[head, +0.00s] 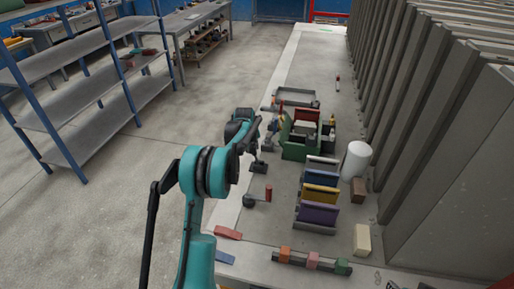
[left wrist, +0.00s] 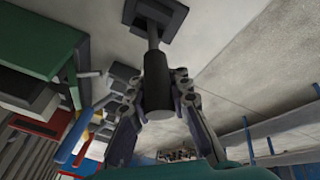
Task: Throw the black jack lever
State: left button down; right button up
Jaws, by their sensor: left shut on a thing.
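The black jack lever shows in the left wrist view as a thick black cylindrical grip (left wrist: 156,88) on a thin rod that runs to a dark square base (left wrist: 155,16). My left gripper (left wrist: 157,78) is shut on the black grip, one finger on each side. In the head view my left gripper (head: 257,128) is at the left side of the bench, near the green box, above a small dark base (head: 258,167). My arm and gripper hide most of the lever there. My right gripper is not in view.
A lever with a red handle (head: 268,192) stands nearer on the bench. A green box (head: 298,146), coloured panels in a rack (head: 318,194) and a white cylinder (head: 356,160) are to the right. Tall grey panels (head: 440,150) line the right side.

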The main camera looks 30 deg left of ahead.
pick_arm(q)
jog(key=shift+s+a+f+t+h, duration=0.2)
jog(key=shift+a+f+h, duration=0.1)
jog(key=shift+a+h, duration=0.3)
jog(key=shift+s+a+f+t+h, duration=0.1)
jog(key=shift+a+f+t+h, duration=0.15)
jog(key=shift+a+h, duration=0.35)
jog(key=shift+d, duration=0.2)
jog(key=c, duration=1.4)
grip_release()
jog(key=shift+a+f, duration=0.1)
jog(key=shift+o, duration=0.2)
jog(key=shift+n, duration=0.3)
jog(key=v, duration=1.2)
jog(key=shift+a, duration=0.1)
